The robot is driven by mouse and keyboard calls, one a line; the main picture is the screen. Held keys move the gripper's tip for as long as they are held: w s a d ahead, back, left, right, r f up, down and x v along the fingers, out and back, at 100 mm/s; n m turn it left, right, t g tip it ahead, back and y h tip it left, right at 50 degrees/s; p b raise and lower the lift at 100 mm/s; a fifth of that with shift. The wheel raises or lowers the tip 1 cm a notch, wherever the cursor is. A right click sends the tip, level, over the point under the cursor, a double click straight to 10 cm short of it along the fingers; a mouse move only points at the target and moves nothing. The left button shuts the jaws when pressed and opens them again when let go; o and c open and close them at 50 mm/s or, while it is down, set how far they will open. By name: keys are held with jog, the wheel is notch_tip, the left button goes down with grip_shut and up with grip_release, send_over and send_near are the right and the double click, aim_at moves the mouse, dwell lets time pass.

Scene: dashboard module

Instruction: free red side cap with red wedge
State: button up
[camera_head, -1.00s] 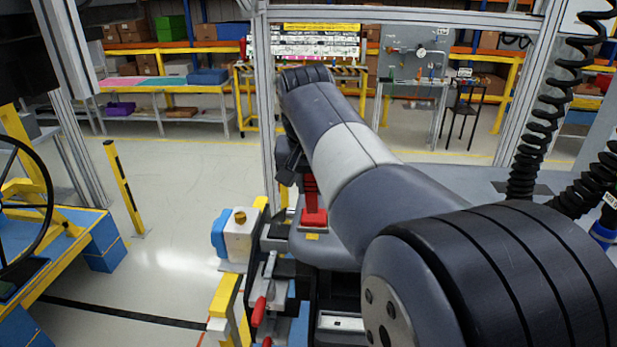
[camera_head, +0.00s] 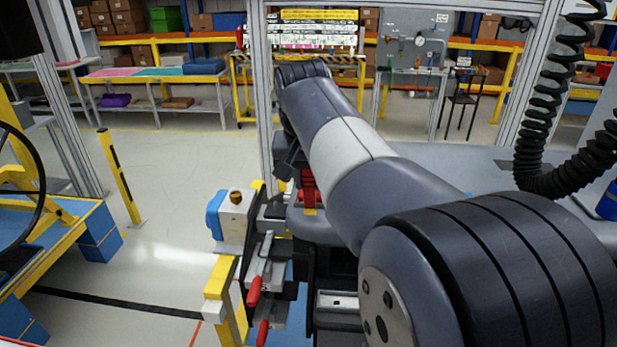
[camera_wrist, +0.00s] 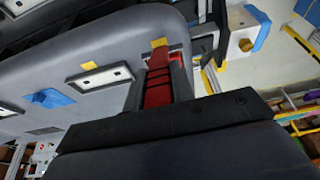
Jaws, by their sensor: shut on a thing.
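The red wedge (camera_wrist: 158,92), with a ribbed body, is between my gripper's fingers (camera_wrist: 158,88) in the wrist view. My gripper is shut on it. The wedge's far end meets a smoother red part (camera_wrist: 158,60), apparently the red side cap, at the edge of the grey dashboard module (camera_wrist: 85,45), beside a yellow tab (camera_wrist: 158,42). I cannot tell where wedge and cap divide, or whether the cap is loose. In the head view the ribbed red piece (camera_head: 309,180) shows left of my arm, above the dashboard's near-left end; my arm hides much of the dashboard.
A white and blue container (camera_head: 234,215) with a brass-coloured cap stands left of the dashboard. Clamps with red handles (camera_head: 254,291) and a yellow post (camera_head: 221,290) are in front of it. A frame upright (camera_head: 264,110) rises close behind my arm. Open floor lies left.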

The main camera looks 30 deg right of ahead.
jog(key=shift+f+b, duration=0.45)
jog(key=shift+f, duration=0.2)
dwell(1.2)
notch_tip(320, 180, up, 7)
jog(key=p, duration=0.6)
jog(key=shift+r+p, duration=0.15)
jog(key=shift+p, duration=0.2)
